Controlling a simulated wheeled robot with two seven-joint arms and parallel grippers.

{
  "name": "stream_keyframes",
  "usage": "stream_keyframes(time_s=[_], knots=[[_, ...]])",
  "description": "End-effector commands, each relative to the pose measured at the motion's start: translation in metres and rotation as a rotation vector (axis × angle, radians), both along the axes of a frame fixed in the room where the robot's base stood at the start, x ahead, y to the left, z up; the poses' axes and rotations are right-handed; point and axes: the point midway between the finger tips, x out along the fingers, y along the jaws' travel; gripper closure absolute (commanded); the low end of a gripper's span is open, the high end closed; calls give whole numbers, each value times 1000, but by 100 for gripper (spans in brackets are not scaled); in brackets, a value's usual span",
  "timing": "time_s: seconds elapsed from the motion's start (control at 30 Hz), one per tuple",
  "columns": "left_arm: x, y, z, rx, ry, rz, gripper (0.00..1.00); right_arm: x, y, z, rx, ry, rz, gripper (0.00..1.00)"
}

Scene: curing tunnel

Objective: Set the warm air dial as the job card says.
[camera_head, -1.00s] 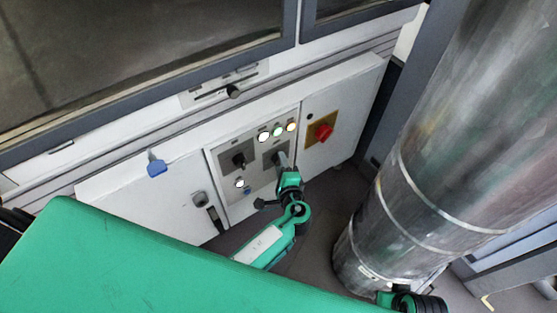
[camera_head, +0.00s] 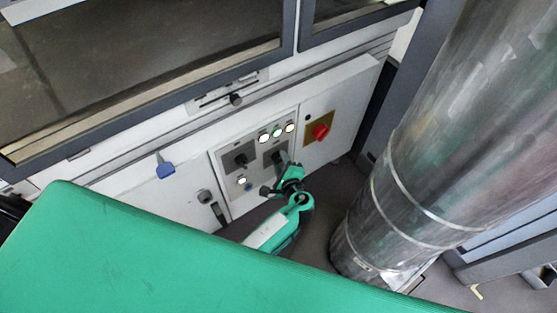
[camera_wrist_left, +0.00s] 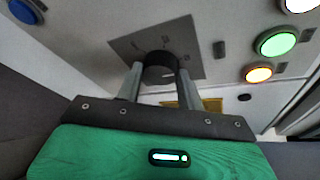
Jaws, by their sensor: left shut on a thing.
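My left gripper (camera_head: 283,162) reaches the control panel from below. In the left wrist view its two grey fingers (camera_wrist_left: 159,76) are shut on a round black dial (camera_wrist_left: 159,66), one on each side. A second black dial (camera_head: 241,160) on a similar plate is to the left, untouched. Labels are too small to read, and I cannot make out a job card. My right gripper is not in view.
A blue tag or handle (camera_head: 166,170) sticks out at left. A large metal duct (camera_head: 415,150) stands close on the right.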

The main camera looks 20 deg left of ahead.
Motion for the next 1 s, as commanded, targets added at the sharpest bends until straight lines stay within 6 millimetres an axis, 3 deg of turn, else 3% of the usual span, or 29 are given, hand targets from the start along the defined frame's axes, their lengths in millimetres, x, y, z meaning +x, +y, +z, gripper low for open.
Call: stream_keyframes(time_s=[0.27, 0.5, 0.53, 0.63, 1.0], knots=[[2, 4, 3, 11, 1, 9, 85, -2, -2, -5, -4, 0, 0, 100], [2, 4, 4, 11, 1, 9, 85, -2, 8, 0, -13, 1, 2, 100], [2, 4, 4, 11, 1, 9, 58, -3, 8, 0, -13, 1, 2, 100], [2, 3, 3, 10, 2, 7, 40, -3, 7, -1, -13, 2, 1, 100], [-4, -2, 2, 6, 5, 2, 40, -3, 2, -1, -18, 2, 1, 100]])
